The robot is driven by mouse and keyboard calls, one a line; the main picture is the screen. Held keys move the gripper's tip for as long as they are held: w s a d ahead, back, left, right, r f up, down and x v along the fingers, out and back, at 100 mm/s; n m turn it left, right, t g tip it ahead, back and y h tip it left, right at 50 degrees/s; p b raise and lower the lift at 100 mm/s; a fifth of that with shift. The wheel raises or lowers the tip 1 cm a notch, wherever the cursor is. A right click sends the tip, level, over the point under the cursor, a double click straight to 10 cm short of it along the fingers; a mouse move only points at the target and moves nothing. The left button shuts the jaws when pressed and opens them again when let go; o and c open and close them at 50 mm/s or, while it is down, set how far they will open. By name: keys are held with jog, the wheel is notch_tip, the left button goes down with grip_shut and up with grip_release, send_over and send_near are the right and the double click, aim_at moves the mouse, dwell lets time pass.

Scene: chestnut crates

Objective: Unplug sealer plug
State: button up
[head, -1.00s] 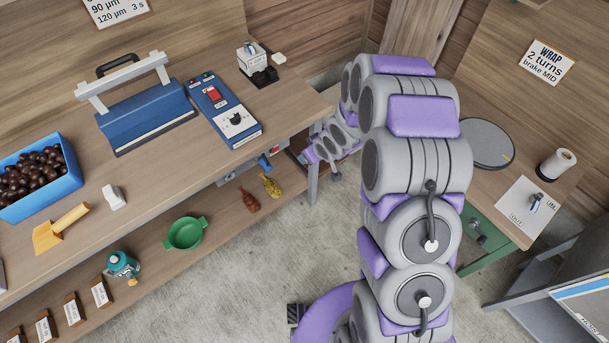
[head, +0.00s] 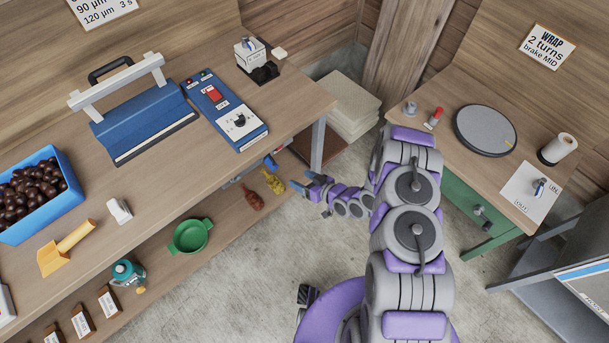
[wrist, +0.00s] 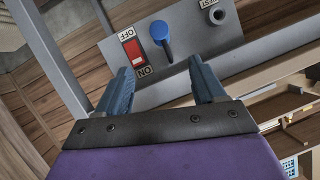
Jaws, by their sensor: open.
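In the wrist view a blue round-ended plug (wrist: 160,34) sits on a grey panel (wrist: 195,42), just right of a red switch (wrist: 133,49) marked OFF and ON. My gripper (wrist: 160,66) has its two blue fingers spread wide, with the plug ahead between them; nothing is held. In the head view my gripper (head: 308,187) is right of the workbench's front edge, apart from the small blue plug (head: 270,161) under the bench top. The blue sealer (head: 145,118) stands on the bench. Its cord is not clearly visible.
A grey socket marked REST (wrist: 216,15) is on the panel, right of the plug. A red bottle (head: 253,199) and a yellow bottle (head: 273,182) stand on the lower shelf near the panel. A bench leg (head: 318,142) is close by. Floor (head: 265,255) is open in front.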

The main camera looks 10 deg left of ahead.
aim_at(276, 168)
jog(key=b+x, duration=0.3)
jog(key=x, duration=1.2)
jog(key=shift+w+a+f, duration=0.15)
jog(key=shift+w+a, duration=0.05)
jog(key=shift+b+x, duration=0.35)
jog(key=shift+x, duration=0.5)
jog(key=shift+s+a, duration=0.1)
jog(key=c, duration=0.5)
grip_shut()
jog(key=shift+s+d+p, duration=0.35)
jog(key=shift+d+p, duration=0.1)
jog(key=shift+d, duration=0.1)
